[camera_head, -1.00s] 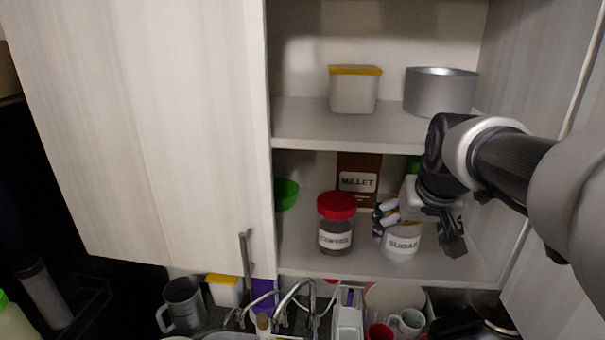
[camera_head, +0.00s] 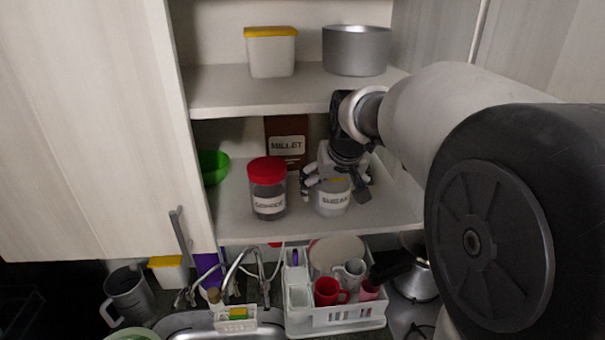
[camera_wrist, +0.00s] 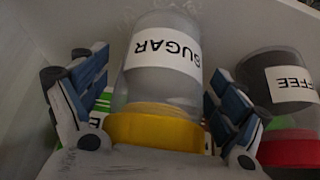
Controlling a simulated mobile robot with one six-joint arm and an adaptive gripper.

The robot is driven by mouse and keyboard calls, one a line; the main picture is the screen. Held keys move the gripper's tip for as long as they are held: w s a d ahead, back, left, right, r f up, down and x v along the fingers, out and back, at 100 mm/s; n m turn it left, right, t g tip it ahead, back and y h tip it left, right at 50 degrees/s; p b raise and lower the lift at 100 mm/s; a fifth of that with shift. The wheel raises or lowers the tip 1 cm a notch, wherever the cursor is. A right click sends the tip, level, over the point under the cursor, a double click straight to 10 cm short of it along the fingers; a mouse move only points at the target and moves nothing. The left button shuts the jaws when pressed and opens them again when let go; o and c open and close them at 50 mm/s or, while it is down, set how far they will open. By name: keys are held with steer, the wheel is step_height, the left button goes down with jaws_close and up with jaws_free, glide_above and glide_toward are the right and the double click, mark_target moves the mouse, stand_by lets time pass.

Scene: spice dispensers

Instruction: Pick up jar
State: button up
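The sugar jar (camera_head: 333,203) is clear with a yellow lid and a white label, and stands on the lower cupboard shelf. My gripper (camera_head: 337,187) reaches down over it, one finger on each side. In the wrist view the jar (camera_wrist: 165,70) shows upside down, its lid nearest my palm, between the blue-padded fingers of my gripper (camera_wrist: 158,105). The fingers are spread, with a visible gap at the left finger; contact at the right one is unclear. The coffee jar (camera_head: 268,188), dark with a red lid, stands just left; it also shows in the wrist view (camera_wrist: 285,100).
A brown millet box (camera_head: 286,135) stands behind, and a green bowl (camera_head: 213,166) is at left. The upper shelf (camera_head: 225,88) above holds a yellow-lidded container (camera_head: 271,52) and a metal pot (camera_head: 356,50). The cupboard's right wall is close to my arm. A dish rack (camera_head: 340,318) is below.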

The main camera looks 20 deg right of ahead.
steer(key=c, duration=1.6)
steer(key=shift+r, duration=0.1)
